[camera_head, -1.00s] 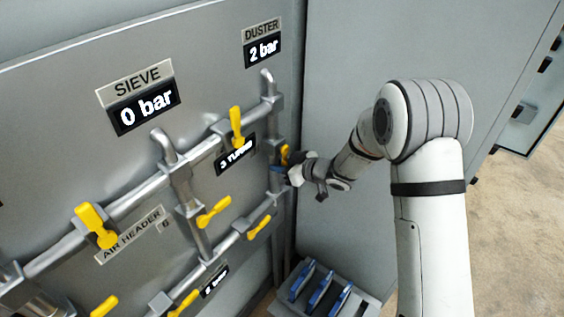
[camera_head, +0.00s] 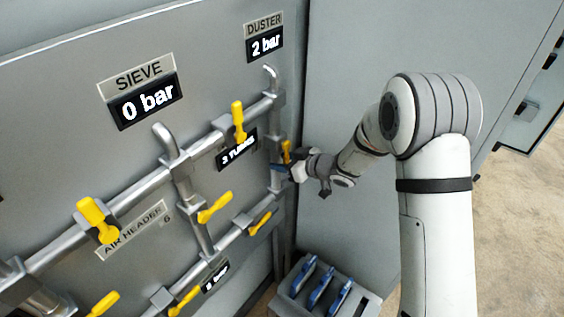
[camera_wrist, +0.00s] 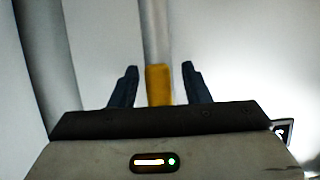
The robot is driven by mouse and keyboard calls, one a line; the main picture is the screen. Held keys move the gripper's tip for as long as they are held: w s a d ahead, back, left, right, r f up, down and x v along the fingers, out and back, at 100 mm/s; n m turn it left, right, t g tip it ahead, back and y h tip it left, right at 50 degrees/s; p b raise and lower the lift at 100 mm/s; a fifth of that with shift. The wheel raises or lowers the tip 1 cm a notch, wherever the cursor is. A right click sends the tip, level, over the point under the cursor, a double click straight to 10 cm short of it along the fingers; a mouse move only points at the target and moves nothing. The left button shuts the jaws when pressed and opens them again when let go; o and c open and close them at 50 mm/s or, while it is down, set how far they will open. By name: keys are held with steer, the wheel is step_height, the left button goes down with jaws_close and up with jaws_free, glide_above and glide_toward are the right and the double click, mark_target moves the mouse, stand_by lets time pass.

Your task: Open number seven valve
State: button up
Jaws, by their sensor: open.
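A yellow valve handle (camera_head: 286,151) sits on the right-hand vertical pipe, below the DUSTER branch. It points upward and is partly hidden by my gripper; I can read no number on it. My gripper (camera_head: 284,170) is at this valve, reaching in from the right. In the wrist view the yellow handle (camera_wrist: 159,85) stands between my two dark blue fingers (camera_wrist: 160,86). The fingers are open, with a visible gap on each side of the handle.
Other yellow handles are on the pipes, one upright (camera_head: 238,122) and one slanted (camera_head: 215,207). The SIEVE display (camera_head: 145,101) reads 0 bar and the DUSTER display (camera_head: 265,43) reads 2 bar. A grey box with blue-handled items (camera_head: 320,289) stands below. A grey cabinet wall (camera_head: 340,60) is behind my arm.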

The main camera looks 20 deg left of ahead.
mark_target(288, 162)
steer(key=b+v, duration=0.1)
steer(key=v, duration=0.6)
steer(key=shift+s, duration=0.1)
steer(key=w+d+r+m+t+h+b, duration=0.1)
steer(key=d+r+m+t+h, duration=0.35)
steer(key=d, duration=0.75)
steer(key=w+d+r+m+t+h+b, duration=0.15)
steer(key=d+r+m+t+h, duration=0.3)
steer(key=d, duration=0.65)
steer(key=s+d+m+g+h+b, duration=0.1)
steer(key=s+d+m+g+h, duration=0.1)
steer(key=s, duration=1.1)
steer(key=s+d+f+m+g+h+b, duration=0.1)
steer(key=s+d+m+g, duration=0.3)
steer(key=s, duration=0.9)
steer(key=d+g+h, duration=0.1)
steer(key=d+g, duration=0.1)
steer(key=d, duration=0.2)
steer(key=shift+d+g, duration=0.4)
steer(key=shift+s+f, duration=0.1)
